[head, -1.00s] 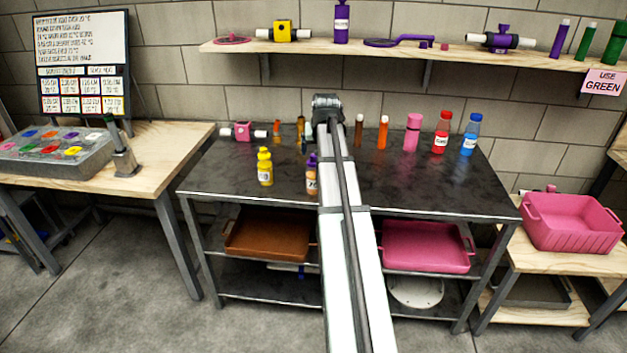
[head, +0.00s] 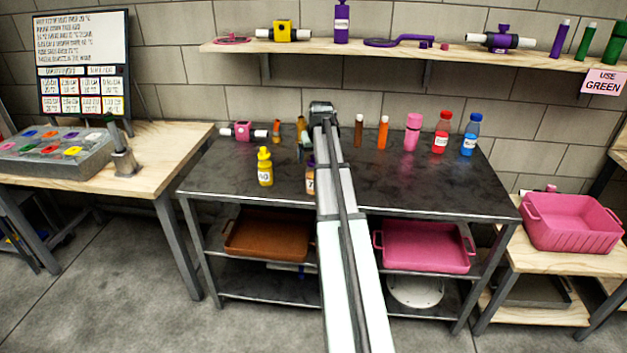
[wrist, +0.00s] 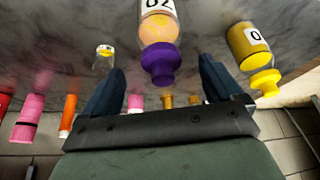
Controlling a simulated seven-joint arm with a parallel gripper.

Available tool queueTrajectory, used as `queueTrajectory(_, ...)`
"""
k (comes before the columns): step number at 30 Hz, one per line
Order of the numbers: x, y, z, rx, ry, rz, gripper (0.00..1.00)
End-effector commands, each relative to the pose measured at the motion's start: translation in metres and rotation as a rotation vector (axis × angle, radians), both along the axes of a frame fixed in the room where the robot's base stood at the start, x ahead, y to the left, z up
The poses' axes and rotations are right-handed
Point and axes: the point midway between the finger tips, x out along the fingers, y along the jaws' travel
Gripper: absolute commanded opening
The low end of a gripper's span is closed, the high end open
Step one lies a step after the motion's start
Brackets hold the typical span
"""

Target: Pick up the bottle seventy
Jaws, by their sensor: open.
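The bottle seventy (head: 310,180) has an orange-tinted body, a white label and a purple cap. It stands on the dark table near its front edge, partly hidden behind my arm in the head view. In the wrist view, which is upside down, the bottle (wrist: 160,25) shows its label and purple cap between my two fingers. My gripper (wrist: 160,78) is open, one finger to each side of the cap, with gaps visible. The head view mostly hides my gripper behind the arm.
A yellow bottle (head: 265,168) stands close to the left. Behind are small orange and brown bottles (head: 383,136), a pink bottle (head: 412,133), a red bottle (head: 441,133) and a blue bottle (head: 470,135). The table's front middle right is clear.

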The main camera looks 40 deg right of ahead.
Motion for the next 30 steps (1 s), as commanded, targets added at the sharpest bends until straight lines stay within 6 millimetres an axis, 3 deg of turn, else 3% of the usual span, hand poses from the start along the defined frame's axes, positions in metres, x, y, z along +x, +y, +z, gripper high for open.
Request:
queueTrajectory(8,0.003,0.0,-0.011,0.0,0.001,0.0,0.93)
queueTrajectory(20,0.014,-0.003,-0.053,0.0,0.001,0.0,0.93)
queueTrajectory(27,0.015,-0.004,-0.055,0.0,0.0,0.0,0.93)
queueTrajectory(30,0.015,-0.003,-0.055,0.0,0.0,0.0,0.84)
